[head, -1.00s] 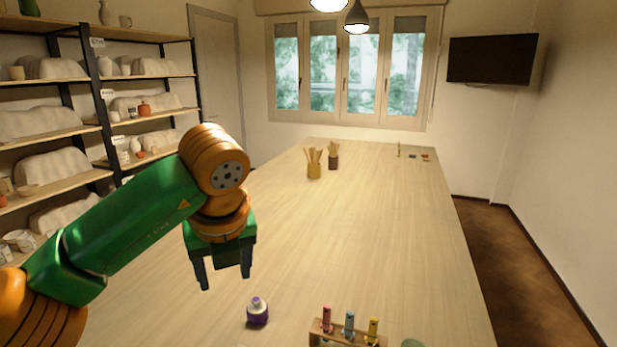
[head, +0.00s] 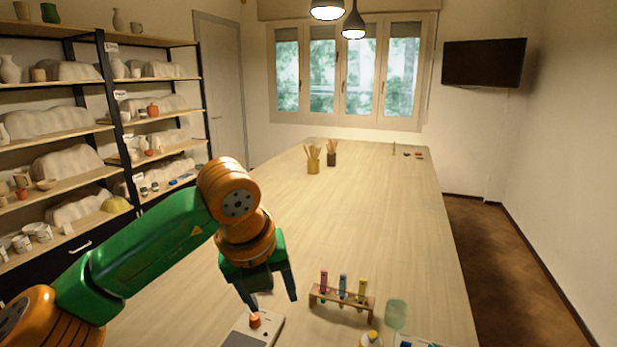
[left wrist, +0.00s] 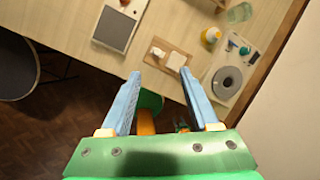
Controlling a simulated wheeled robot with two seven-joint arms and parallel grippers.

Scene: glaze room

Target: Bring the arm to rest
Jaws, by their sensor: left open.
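My left gripper (head: 272,304) hangs fingers down over the near part of the long wooden table (head: 375,210) in the head view. Its green and orange arm comes in from the left. In the left wrist view the two blue fingers of the left gripper (left wrist: 160,76) stand wide apart with nothing held between them. Beyond the tips lies a small wooden board (left wrist: 178,60) with pale pieces on it. My right gripper is in neither view.
Close to the gripper are a flat device with an orange knob (head: 255,320), a tube rack (head: 342,300), a green glass (head: 396,313) and a yellow bottle (head: 371,340). A device with a round dark plate (left wrist: 228,80) is right. The table's middle is clear; shelves (head: 75,130) stand left.

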